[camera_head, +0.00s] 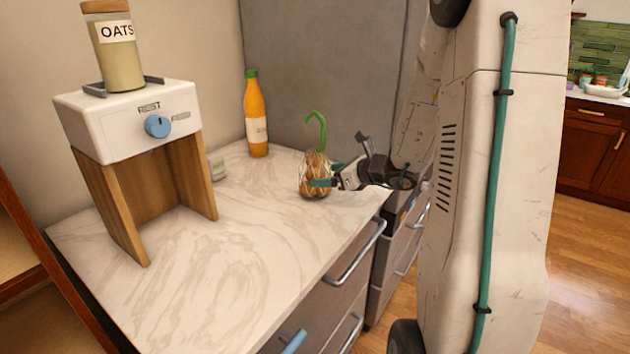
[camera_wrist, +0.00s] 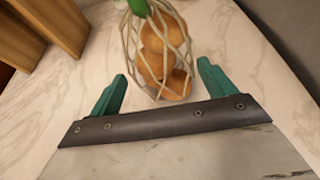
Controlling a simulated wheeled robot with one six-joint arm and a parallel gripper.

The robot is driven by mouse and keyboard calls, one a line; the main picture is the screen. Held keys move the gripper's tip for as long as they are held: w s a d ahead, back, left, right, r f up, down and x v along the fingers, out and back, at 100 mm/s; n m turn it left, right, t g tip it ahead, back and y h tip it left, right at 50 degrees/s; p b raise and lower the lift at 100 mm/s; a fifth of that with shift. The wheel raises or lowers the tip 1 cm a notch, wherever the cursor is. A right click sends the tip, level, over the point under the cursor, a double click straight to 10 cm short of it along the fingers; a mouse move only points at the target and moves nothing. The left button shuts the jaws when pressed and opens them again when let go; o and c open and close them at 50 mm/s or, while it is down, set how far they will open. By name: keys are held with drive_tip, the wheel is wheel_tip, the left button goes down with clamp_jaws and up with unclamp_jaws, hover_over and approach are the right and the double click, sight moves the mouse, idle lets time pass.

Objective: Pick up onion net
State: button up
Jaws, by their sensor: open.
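The onion net (camera_head: 315,176) stands on the marble counter, with a green loop (camera_head: 318,128) rising from its top. In the wrist view the net (camera_wrist: 158,62) shows brown-orange onions inside pale netting, in front of and between my two green fingers. My gripper (camera_head: 328,183) reaches in from the right at the net's height. It also shows in the wrist view (camera_wrist: 164,92), with its fingers spread apart and the net's near end at the gap between them. I cannot tell whether either finger touches the net.
The marble counter (camera_head: 200,262) is mostly clear at the front. A white dispenser (camera_head: 135,120) on wooden legs bears an oats jar (camera_head: 115,55) at the left. An orange bottle (camera_head: 256,115) stands at the back. Drawers with handles (camera_head: 357,255) lie below the counter's right edge.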

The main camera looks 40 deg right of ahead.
sight(315, 176)
drive_tip(key=x, duration=0.5)
drive_tip(key=shift+w+d+f, duration=0.1)
drive_tip(key=c, duration=1.5)
drive_tip(key=shift+c, duration=0.2)
